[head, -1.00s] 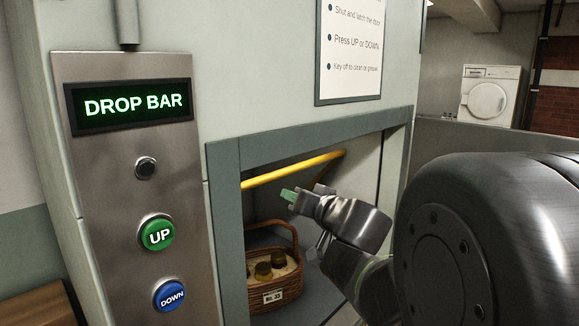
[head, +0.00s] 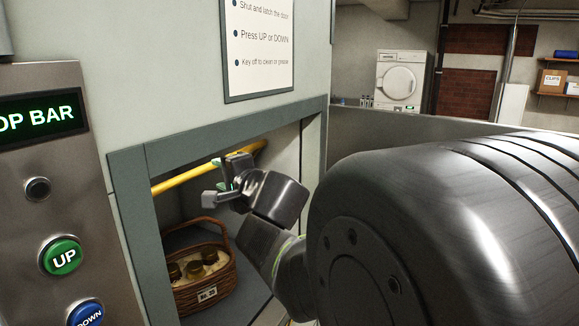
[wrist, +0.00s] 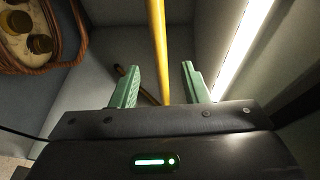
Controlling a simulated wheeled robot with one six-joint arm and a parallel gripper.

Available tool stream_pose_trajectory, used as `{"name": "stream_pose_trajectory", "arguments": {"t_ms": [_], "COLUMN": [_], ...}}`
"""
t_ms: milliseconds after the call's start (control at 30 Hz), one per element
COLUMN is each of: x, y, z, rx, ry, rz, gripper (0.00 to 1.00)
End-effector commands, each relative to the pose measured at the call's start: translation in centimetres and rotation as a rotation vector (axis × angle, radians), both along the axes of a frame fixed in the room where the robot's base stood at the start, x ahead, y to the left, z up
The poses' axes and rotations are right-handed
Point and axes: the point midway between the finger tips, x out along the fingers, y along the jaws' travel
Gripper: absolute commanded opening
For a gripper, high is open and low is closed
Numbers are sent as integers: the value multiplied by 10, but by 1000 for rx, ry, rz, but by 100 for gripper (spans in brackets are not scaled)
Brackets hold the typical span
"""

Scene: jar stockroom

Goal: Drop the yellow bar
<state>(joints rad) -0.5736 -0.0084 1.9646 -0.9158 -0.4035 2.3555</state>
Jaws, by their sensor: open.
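The yellow bar (head: 186,182) slants across the upper part of the hatch opening in the head view, its right end raised. In the wrist view the yellow bar (wrist: 158,50) runs down from the top edge and lies between the two green fingertips as seen. My gripper (wrist: 160,85) is open, with nothing pinched between its fingers. In the head view my gripper (head: 226,180) is inside the opening, close to the bar and overlapping part of it. I cannot tell whether it touches the bar. The panel display (head: 42,118) is partly cut off; "OP BAR" shows.
A wicker basket (head: 208,289) with several dark-lidded jars stands on the hatch floor below the bar. The hatch frame (head: 225,128) surrounds my arm. The green UP button (head: 62,256) and blue DOWN button (head: 86,313) are on the panel at left. A bright light strip (wrist: 240,50) runs at right.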

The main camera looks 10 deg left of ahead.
Motion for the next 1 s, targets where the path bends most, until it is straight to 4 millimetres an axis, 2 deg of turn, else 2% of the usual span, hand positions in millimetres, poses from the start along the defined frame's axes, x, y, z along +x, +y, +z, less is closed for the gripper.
{"name": "stream_pose_trajectory", "arguments": {"t_ms": [33,300,500,700,1000], "x": [6,41,60,69,71], "y": [9,52,76,87,88], "z": [-6,-13,-14,-15,-15], "rx": [-2,-3,-2,-2,-2], "ry": [1,0,-1,-1,-2], "rz": [3,2,1,1,1], "gripper": [41,41,41,41,41]}}
